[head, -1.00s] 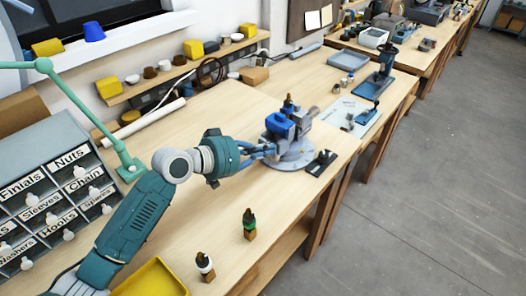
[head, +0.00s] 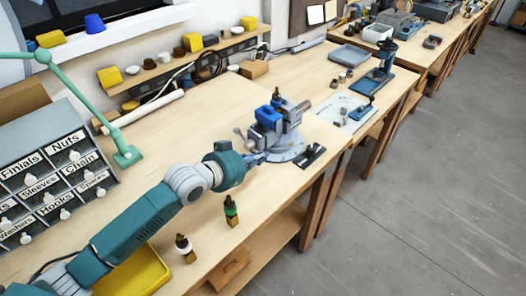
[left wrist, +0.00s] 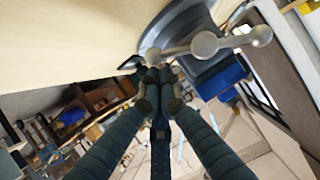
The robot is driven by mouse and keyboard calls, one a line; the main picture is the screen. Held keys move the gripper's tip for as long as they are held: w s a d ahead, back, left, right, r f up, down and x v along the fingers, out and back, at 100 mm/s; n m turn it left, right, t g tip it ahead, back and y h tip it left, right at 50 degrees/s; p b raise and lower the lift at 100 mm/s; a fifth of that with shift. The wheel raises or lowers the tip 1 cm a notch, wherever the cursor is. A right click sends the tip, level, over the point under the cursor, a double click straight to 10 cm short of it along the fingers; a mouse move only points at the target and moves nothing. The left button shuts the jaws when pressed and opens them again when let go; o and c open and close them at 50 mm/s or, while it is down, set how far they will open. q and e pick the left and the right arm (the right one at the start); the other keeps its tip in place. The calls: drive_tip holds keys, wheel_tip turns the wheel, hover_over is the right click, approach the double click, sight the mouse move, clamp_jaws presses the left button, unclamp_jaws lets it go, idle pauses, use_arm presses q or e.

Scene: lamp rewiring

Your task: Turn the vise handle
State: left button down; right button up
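The blue-and-grey vise (head: 268,118) stands on a round grey base on the workbench. Its handle (head: 239,131) is a bar with ball ends, tilted on the vise's left side. In the left wrist view the handle (left wrist: 232,40) crosses the top of the picture, with a larger round hub in its middle. My left gripper (head: 262,158) is low beside the vise, just below the handle. In the left wrist view its fingertips (left wrist: 160,74) are together with nothing seen between them. They are close under the handle's left ball; I cannot tell whether they touch it.
A dark flat piece (head: 311,156) lies right of the vise near the bench's front edge. A yellow tray (head: 135,275) and a labelled drawer cabinet (head: 60,165) are at the left.

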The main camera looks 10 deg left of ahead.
sight(255, 172)
use_arm(q)
drive_tip(key=shift+a+f, duration=0.15)
drive_tip(key=shift+f, duration=0.9)
drive_tip(key=shift+a+f, duration=0.1)
drive_tip(key=shift+f, duration=0.1)
drive_tip(key=shift+w+a+f, duration=0.2)
drive_tip(key=shift+f, duration=0.3)
drive_tip(key=shift+w+a+f, duration=0.15)
drive_tip(key=shift+f, duration=0.35)
drive_tip(key=shift+a+f+b, duration=0.1)
drive_tip(key=shift+f+b, duration=0.05)
drive_tip(key=shift+b, duration=0.15)
use_arm(e)
drive_tip(key=shift+s+a+f, duration=0.15)
drive_tip(key=shift+a+f, duration=0.05)
drive_tip(key=shift+a, duration=0.3)
use_arm(q)
drive_tip(key=shift+w+a+f, duration=0.15)
drive_tip(key=shift+a+f, duration=0.05)
use_arm(e)
drive_tip(key=shift+f, duration=0.1)
drive_tip(key=shift+a, duration=0.25)
drive_tip(key=shift+d, duration=0.15)
